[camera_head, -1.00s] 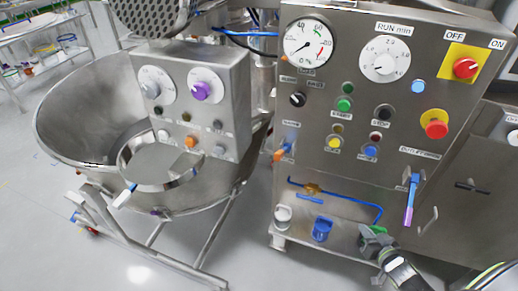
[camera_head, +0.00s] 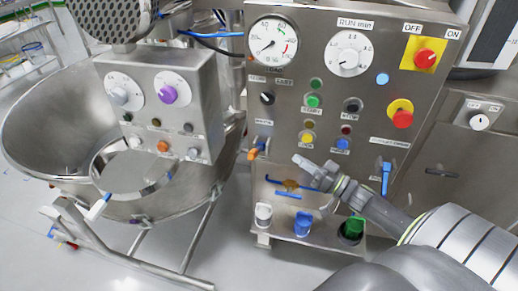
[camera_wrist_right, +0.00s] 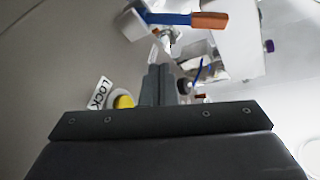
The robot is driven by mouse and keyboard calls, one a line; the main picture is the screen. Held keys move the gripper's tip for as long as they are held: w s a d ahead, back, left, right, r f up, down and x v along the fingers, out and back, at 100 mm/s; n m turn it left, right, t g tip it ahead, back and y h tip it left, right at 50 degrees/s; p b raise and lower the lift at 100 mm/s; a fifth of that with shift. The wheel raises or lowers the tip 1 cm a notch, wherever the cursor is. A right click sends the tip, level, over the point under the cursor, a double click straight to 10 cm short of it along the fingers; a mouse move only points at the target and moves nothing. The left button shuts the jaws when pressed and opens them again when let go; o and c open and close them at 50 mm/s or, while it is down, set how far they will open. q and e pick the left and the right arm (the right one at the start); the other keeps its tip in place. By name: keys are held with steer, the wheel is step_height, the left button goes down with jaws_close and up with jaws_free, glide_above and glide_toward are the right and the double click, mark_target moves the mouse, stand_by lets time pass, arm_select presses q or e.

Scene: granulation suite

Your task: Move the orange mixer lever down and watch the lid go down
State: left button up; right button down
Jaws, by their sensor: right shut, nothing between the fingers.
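The orange lever (camera_head: 253,154) sits at the lower left edge of the steel control panel (camera_head: 228,98). In the right wrist view the lever (camera_wrist_right: 208,20) shows a blue stem and an orange end, ahead of my fingers. My right gripper (camera_head: 297,160) is to the right of the lever in the head view, apart from it, in front of the panel's lower part. In the wrist view its fingers (camera_wrist_right: 158,72) are together and hold nothing. A perforated steel part (camera_head: 108,18) hangs above the open mixer bowl (camera_head: 50,120); I cannot tell whether it is the lid. My left gripper is out of view.
The panel carries gauges, buttons and a red emergency knob (camera_head: 401,113). A blue-handled lever (camera_head: 386,178) stands at its lower right. White, blue and green fittings (camera_head: 302,224) stand on a low shelf beneath. A smaller dial box (camera_head: 170,100) stands before the bowl.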

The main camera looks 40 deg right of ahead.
steer(key=a+r+n+y, duration=0.2)
steer(key=a+r+y, duration=0.1)
steer(key=r, duration=0.3)
step_height(320, 180, up, 3)
steer(key=p, duration=0.4)
glide_above(257, 150)
steer(key=d, duration=0.2)
steer(key=shift+y, duration=0.4)
steer(key=f, duration=0.1)
steer(key=s+a+f, duration=0.1)
steer(key=f+p, duration=0.1)
steer(key=f, duration=0.1)
steer(key=shift+s+a, duration=0.3)
steer(key=shift+s, duration=0.1)
